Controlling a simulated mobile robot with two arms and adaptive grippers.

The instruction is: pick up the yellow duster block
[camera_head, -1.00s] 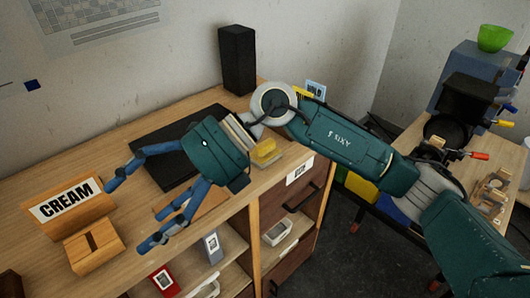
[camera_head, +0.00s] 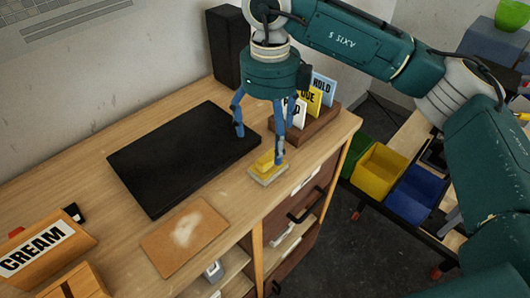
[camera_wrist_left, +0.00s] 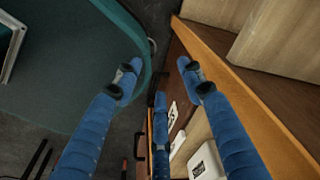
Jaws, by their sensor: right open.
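The yellow duster block (camera_head: 264,163), yellow on top of a pale base, lies on the wooden desktop near its front edge in the head view. My right gripper (camera_head: 261,146) points down above it with its blue fingers spread, empty. One fingertip overlaps the block's right side in the picture; I cannot tell whether it touches. In the left wrist view my left gripper (camera_wrist_left: 160,84) has its blue fingers apart with nothing between them, near a wooden cabinet edge. The block does not show in that view.
A black flat panel (camera_head: 175,160) lies left of the block, and a brown mat with a pale smudge (camera_head: 184,238) lies in front. A card holder (camera_head: 318,128) stands close behind the right gripper. A black speaker (camera_head: 226,60) is at the back. Yellow (camera_head: 378,170) and blue (camera_head: 414,195) bins stand right.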

